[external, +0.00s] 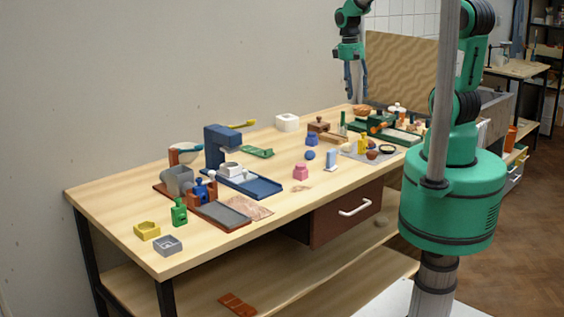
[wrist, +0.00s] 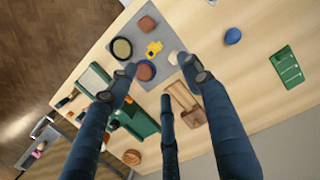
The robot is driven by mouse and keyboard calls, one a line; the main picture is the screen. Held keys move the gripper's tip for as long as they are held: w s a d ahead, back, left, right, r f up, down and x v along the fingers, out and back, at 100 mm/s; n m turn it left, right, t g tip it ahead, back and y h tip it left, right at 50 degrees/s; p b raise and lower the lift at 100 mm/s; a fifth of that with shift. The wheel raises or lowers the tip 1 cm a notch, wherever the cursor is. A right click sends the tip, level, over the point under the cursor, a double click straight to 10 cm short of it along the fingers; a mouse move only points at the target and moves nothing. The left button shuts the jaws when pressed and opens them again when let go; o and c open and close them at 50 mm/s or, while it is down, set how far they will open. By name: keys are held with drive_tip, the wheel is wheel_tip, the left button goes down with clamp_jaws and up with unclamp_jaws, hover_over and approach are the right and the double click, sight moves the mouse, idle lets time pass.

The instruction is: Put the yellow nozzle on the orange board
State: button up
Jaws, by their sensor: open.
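A small yellow piece, which looks like the yellow nozzle (external: 362,145), stands on a grey mat (external: 350,154) on the far half of the bench. In the wrist view the nozzle (wrist: 153,49) lies just beyond the fingertips, among round pots. My gripper (external: 355,92) is open and empty, raised above the back of the bench. In the wrist view its fingers (wrist: 160,75) are spread. An orange-brown flat piece (external: 237,304) lies on the lower shelf. I cannot tell whether it is the orange board.
A brown pot (wrist: 146,70), a dark bowl (wrist: 122,48) and a brown block (wrist: 146,24) surround the nozzle. A wooden block (external: 325,131) and a green rack (external: 398,134) stand nearby. A blue press (external: 221,145) stands further left. The bench's front middle is fairly clear.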

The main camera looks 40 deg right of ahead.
drive_tip(key=s+a+r+t, duration=0.3)
drive_tip(key=s+a+r, duration=0.2)
drive_tip(key=s+r, duration=0.3)
drive_tip(key=s+a+r+t, duration=0.4)
drive_tip(key=s+r, duration=0.5)
drive_tip(key=r, duration=0.3)
drive_tip(key=shift+s+a+r, duration=0.15)
drive_tip(key=shift+a+r, duration=0.05)
drive_tip(key=shift+a, duration=0.45)
drive_tip(key=shift+o, duration=0.8)
